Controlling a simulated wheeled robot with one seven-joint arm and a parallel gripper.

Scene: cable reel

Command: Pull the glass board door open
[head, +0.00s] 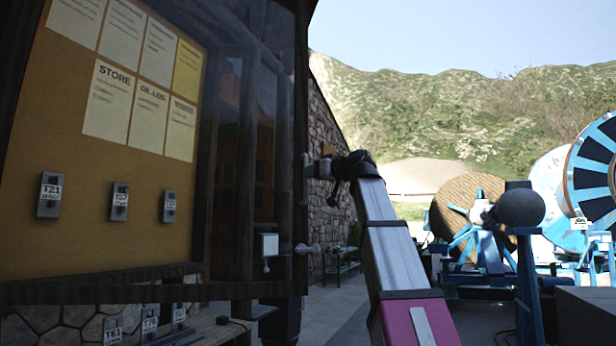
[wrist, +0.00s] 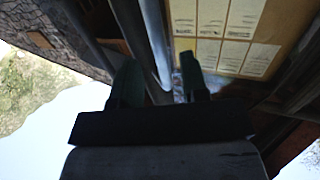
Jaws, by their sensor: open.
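The glass board door (head: 299,120) is at the left of the head view, a dark-framed pane. Behind it a tan board (head: 100,235) holds paper sheets and hanging tags. I cannot tell whether the door is ajar. A small metal fitting (head: 304,249) sticks out from the door's right edge. My gripper (head: 319,169) is at that edge, above the fitting. In the wrist view my gripper (wrist: 160,84) is open, with a pale upright bar (wrist: 153,40) between its dark fingers, seemingly the door's handle. Contact is too dark to judge.
A white latch box (head: 269,245) sits low behind the pane. A stone wall (head: 335,215) and a bench (head: 342,262) stand beyond. Cable reels (head: 470,205) and blue stands are at the right. Paved ground (head: 335,310) lies between the board and my arm.

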